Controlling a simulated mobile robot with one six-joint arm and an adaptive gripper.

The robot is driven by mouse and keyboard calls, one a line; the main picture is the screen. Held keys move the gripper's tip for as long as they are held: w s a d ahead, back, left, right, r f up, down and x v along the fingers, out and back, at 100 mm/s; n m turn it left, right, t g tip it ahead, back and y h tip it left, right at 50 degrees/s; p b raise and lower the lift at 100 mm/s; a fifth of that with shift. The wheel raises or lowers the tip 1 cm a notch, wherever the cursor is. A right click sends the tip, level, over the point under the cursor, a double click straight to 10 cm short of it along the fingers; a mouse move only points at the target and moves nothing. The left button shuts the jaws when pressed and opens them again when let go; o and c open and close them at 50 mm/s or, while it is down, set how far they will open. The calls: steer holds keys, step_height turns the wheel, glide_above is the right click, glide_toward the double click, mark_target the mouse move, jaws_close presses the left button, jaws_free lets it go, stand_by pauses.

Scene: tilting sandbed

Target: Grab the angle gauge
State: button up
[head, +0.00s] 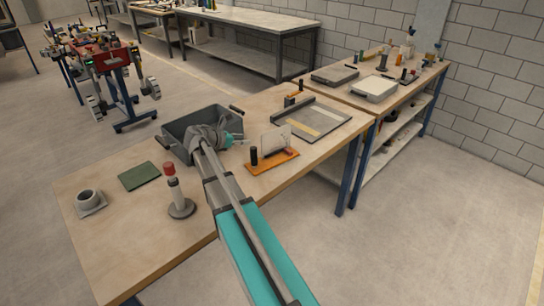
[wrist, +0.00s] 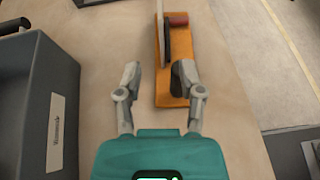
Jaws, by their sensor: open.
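What I take to be the angle gauge (head: 275,140) stands on the workbench: an upright pale plate on an orange base, with a black knob at its left end. In the wrist view its orange base (wrist: 172,78) runs up the picture, with the thin plate seen edge-on and a red part at the far end. My gripper (wrist: 158,74) is open and empty at the near end of the base, the right finger overlapping the base in the picture. In the head view my gripper (head: 238,141) is just left of the gauge; its fingertips are hard to make out.
A grey bin (head: 178,146) stands close behind my wrist; its wall (wrist: 50,100) fills the wrist view's left side. A flat grey tray (head: 335,113) lies beyond the gauge.

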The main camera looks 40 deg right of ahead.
steer(key=shift+b+x, duration=0.55)
steer(key=shift+x, duration=1.5)
steer(key=shift+b+x, duration=0.9)
steer(key=shift+x, duration=1.65)
steer(key=shift+r, duration=0.15)
jaws_close()
